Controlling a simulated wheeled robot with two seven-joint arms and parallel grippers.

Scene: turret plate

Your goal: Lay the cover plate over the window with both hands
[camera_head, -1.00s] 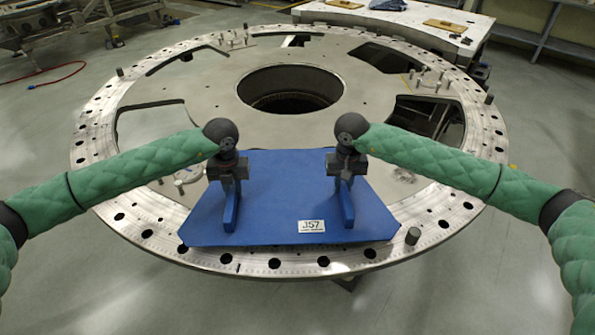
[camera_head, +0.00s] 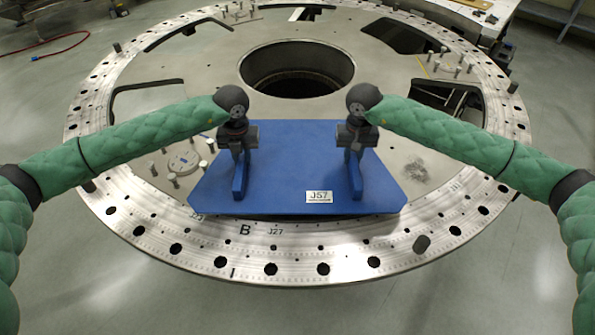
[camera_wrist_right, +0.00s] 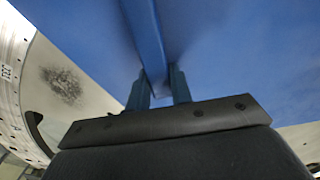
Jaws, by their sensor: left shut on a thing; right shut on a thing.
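The blue cover plate (camera_head: 297,165) with a white "J57" label is above the near part of the metal ring plate (camera_head: 200,232). Two blue handles stand up from it. My left gripper (camera_head: 240,160) is shut on the left handle (camera_head: 239,180). My right gripper (camera_head: 353,158) is shut on the right handle (camera_head: 355,178); in the right wrist view the fingers (camera_wrist_right: 158,88) clasp the blue handle bar (camera_wrist_right: 146,40). The near window is hidden under the plate. A thin dark strip shows along the plate's near edge. I cannot tell whether the plate touches the ring.
Ring markings "B" and "J27" lie in front of the plate. A round fitting with small posts (camera_head: 183,162) is left of the plate. The large central hole (camera_head: 297,70) is behind it. Other windows are open.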

